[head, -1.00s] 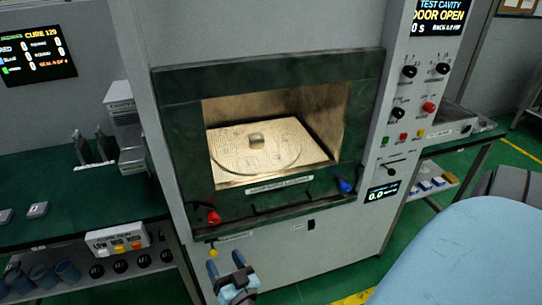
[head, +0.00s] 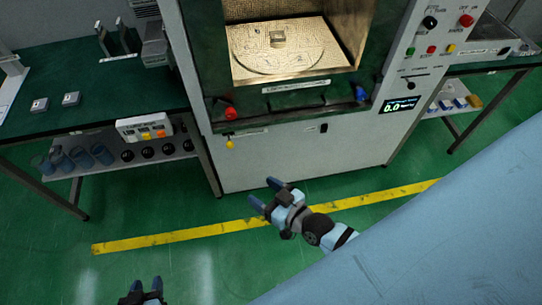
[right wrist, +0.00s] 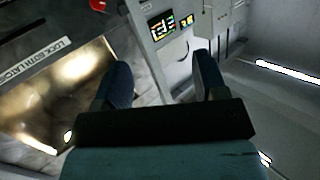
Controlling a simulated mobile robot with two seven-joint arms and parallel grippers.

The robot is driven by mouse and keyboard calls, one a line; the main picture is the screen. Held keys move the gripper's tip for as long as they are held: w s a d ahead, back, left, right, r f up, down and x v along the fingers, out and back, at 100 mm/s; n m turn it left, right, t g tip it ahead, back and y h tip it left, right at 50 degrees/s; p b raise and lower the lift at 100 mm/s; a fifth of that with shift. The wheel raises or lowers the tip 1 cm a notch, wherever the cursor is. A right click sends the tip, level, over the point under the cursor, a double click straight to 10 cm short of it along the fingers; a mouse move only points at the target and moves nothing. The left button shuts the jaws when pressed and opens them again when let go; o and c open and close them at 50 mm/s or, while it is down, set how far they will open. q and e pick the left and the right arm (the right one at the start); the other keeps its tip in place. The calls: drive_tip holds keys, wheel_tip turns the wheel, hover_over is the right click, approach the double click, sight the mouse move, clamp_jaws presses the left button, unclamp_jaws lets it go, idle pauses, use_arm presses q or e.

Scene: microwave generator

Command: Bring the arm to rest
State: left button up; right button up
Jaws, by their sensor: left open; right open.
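My right gripper (head: 266,193) is in front of the microwave cabinet's lower panel in the head view, over the green floor and the yellow line. Its arm comes in from the lower right. Its fingers are apart with nothing between them, as the right wrist view (right wrist: 160,78) also shows. My left gripper (head: 147,284) shows only its fingers at the bottom edge of the head view, low over the floor, open and empty. The rest of the left arm is out of view.
The microwave cabinet (head: 270,160) has an open cavity with a small block (head: 278,39) on its turntable. Red (head: 231,114) and blue (head: 360,93) knobs stick out below. A green bench (head: 60,105) stands left. The floor around the yellow line (head: 180,237) is clear.

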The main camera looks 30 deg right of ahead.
drive_tip(key=shift+s, duration=0.1)
idle(0.5)
drive_tip(key=s+d+f+g+h+p, duration=0.2)
drive_tip(key=s+d+f+g, duration=0.1)
drive_tip(key=s+f+g, duration=0.1)
drive_tip(key=shift+s+d+h, duration=0.3)
drive_tip(key=shift+s, duration=0.55)
